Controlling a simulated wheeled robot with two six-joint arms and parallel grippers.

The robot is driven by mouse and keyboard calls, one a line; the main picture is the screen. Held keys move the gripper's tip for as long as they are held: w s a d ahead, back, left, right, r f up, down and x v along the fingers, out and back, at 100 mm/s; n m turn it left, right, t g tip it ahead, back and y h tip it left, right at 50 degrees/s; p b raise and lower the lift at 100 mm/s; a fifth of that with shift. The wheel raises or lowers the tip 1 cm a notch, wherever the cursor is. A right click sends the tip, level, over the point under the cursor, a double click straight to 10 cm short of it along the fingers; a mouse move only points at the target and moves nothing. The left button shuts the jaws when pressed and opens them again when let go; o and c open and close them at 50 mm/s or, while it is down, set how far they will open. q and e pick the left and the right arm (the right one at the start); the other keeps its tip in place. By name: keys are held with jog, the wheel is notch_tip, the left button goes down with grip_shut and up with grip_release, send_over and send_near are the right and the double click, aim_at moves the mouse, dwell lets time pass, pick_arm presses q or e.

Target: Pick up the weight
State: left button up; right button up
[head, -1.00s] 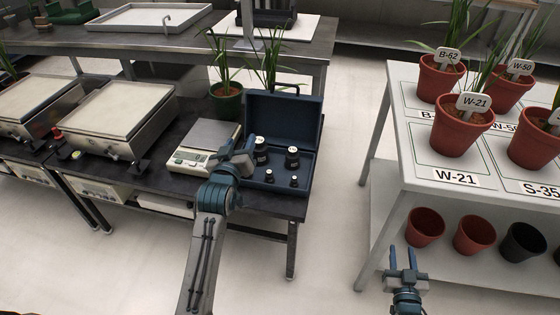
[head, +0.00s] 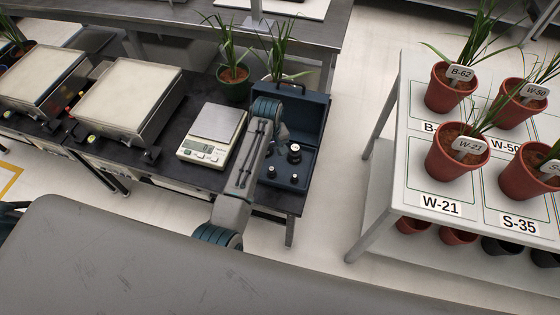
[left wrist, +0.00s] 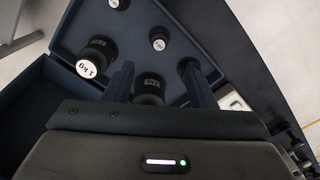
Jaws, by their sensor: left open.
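Dark cylindrical weights stand in an open blue case (head: 303,115). In the head view, a larger weight (head: 294,153) and two small ones (head: 271,172) (head: 294,179) show. My left arm covers the case's left part and hides its gripper there. In the left wrist view, my open left gripper (left wrist: 157,70) has a dark weight (left wrist: 150,88) between its fingers; I cannot tell if they touch it. A weight marked 1 kg (left wrist: 97,58) stands left of the fingers. Another weight (left wrist: 190,66) is by the right finger and a small one (left wrist: 159,40) lies beyond. My right gripper is out of view.
A scale (head: 213,132) stands left of the case on the dark table. A white table (head: 395,180) with potted plants stands at right, across a floor gap.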

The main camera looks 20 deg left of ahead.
aim_at(272, 169)
pick_arm(q)
notch_tip(272, 169, down, 4)
jog(key=shift+s+f, duration=0.1)
jog(key=shift+f, duration=0.15)
jog(key=f, duration=0.5)
jog(key=shift+s+d, duration=0.1)
jog(key=shift+d, duration=0.15)
grip_shut()
